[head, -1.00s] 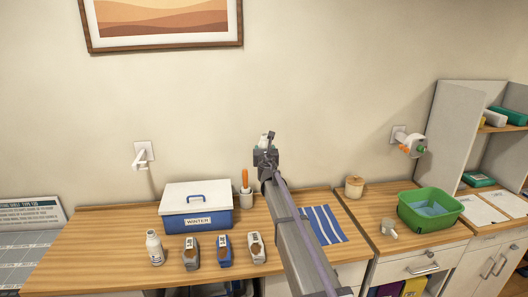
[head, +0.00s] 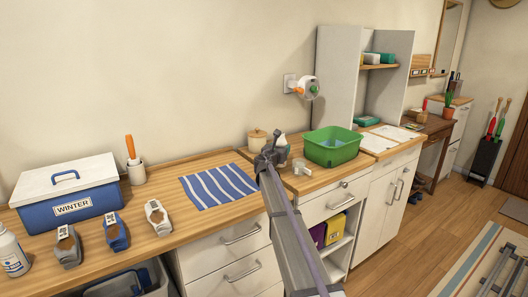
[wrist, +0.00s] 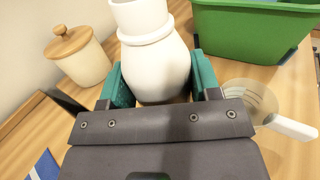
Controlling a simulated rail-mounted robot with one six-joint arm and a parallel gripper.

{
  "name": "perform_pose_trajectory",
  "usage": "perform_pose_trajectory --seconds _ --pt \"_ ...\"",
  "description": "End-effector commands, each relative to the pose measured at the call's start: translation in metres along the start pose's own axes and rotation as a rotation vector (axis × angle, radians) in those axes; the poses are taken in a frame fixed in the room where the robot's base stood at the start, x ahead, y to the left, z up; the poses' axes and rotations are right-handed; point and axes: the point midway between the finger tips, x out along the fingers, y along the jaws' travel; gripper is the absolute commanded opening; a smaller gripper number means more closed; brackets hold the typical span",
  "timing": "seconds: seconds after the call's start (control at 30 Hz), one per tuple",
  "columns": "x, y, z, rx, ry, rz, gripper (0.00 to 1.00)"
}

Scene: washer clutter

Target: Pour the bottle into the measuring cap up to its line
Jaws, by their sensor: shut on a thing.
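My gripper (head: 270,157) is above the right part of the counter in the head view. In the wrist view its teal fingers (wrist: 158,80) are shut on a plain white bottle (wrist: 150,60), one on each side. The bottle's top runs out of the picture, and only a small white part of it (head: 280,139) shows in the head view. The measuring cap (wrist: 250,97) is a clear cup with a white handle, to the right of the bottle and apart from it. In the head view it (head: 300,167) stands just right of my gripper. Its line and contents cannot be made out.
A green tub (head: 331,150) stands right of the cap, and a lidded jar (head: 257,138) is behind my gripper. A striped blue cloth (head: 218,186) lies to the left. Another white bottle (head: 12,255) stands far left, near the blue WINTER box (head: 72,208).

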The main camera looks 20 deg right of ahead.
Motion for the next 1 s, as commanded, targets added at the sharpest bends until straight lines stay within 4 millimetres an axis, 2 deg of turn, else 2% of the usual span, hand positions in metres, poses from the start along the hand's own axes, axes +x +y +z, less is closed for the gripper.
perform_pose_trajectory --seconds 0.03,0.47,0.57,0.77,1.0 --pt "0.002 -0.003 -0.005 0.000 0.000 -0.013 0.27" --pt "0.001 -0.005 -0.002 0.000 0.000 -0.021 0.27" --pt "0.001 -0.007 0.001 0.086 -0.007 -0.021 0.27" --pt "0.000 -0.013 0.004 0.365 -0.028 -0.020 0.27" --pt "0.000 -0.016 0.015 0.460 -0.035 -0.020 0.27"
